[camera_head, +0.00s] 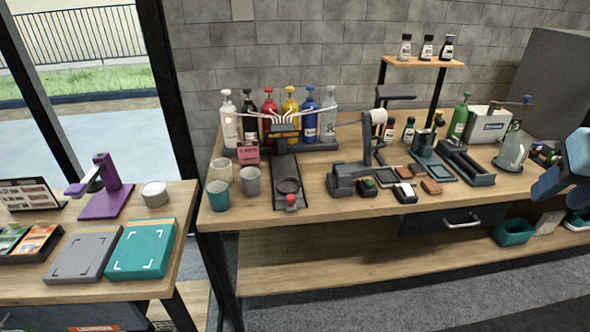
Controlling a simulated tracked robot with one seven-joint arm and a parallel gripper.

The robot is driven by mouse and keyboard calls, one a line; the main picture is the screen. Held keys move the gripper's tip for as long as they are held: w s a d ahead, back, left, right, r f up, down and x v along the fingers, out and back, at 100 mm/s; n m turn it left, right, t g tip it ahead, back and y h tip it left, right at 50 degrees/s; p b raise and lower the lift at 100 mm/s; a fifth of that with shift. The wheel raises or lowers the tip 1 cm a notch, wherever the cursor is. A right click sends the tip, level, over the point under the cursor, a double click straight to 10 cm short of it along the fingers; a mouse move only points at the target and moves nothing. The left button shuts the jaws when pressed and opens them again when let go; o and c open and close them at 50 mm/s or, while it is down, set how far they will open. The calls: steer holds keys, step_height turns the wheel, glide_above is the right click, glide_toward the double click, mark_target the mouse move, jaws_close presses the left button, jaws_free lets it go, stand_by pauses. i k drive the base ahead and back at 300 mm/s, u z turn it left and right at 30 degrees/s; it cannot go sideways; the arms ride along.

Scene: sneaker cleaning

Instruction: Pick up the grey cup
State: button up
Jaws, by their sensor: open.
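The grey cup (250,181) stands upright near the left end of the wooden workbench, with its open rim up. A teal cup (218,195) stands to its front left, and a pale cream cup (222,171) stands behind and to its left. The grey cup is apart from the dark tray on its right. A blue and dark part of what looks like my arm (577,152) enters at the right edge, far from the cups.
A pink box (248,154) and several pump bottles stand behind. A grey stand (343,180) is farther right. A lower table (187,196) is at left, across a gap.

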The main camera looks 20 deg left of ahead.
mark_target(250, 176)
steer(key=u, duration=1.15)
steer(key=i, duration=0.1)
steer(key=z, duration=2.45)
steer(key=k, duration=1.85)
steer(key=u, duration=2.2)
steer(key=i, duration=0.85)
